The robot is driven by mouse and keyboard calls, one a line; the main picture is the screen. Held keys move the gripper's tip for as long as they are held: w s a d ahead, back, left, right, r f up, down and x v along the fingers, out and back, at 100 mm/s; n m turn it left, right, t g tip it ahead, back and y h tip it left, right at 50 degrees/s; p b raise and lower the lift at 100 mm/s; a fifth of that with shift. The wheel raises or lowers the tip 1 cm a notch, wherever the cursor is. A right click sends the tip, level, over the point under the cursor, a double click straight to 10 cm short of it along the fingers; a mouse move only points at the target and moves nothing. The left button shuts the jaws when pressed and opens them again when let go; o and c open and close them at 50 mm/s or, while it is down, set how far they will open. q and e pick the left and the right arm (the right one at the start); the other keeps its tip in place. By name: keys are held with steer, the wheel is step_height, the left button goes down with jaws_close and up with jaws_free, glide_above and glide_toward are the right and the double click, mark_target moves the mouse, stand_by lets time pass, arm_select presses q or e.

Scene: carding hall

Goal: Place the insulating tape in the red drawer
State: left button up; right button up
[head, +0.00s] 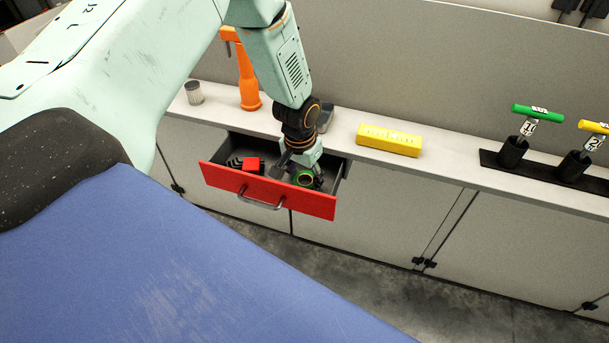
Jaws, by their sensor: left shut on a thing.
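The red drawer (317,205) is pulled open from the grey cabinet below the counter. The tape is at the right part of the drawer, just behind the red front. I cannot tell whether it touches the drawer floor. A red and black item (252,165) lies in the left part of the drawer. My right gripper is not in view.
On the counter (440,168) stand an orange tool (247,83), a grey ribbed cylinder (194,93) and a yellow block (389,140). Green-handled (538,113) and yellow-handled (594,127) tools stand in black holders at right. A blue surface (190,270) fills the lower left.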

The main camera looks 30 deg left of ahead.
arm_select(q)
steer(key=o, duration=0.5)
steer(key=shift+f, duration=0.15)
steer(key=o, duration=0.5)
steer(key=shift+w+a, duration=0.1)
steer(key=shift+r, duration=0.4)
step_height(320, 180, up, 12)
steer(key=s+p, duration=0.1)
steer(key=p, duration=0.1)
steer(key=shift+s+f, duration=0.2)
steer(key=shift+s, duration=0.05)
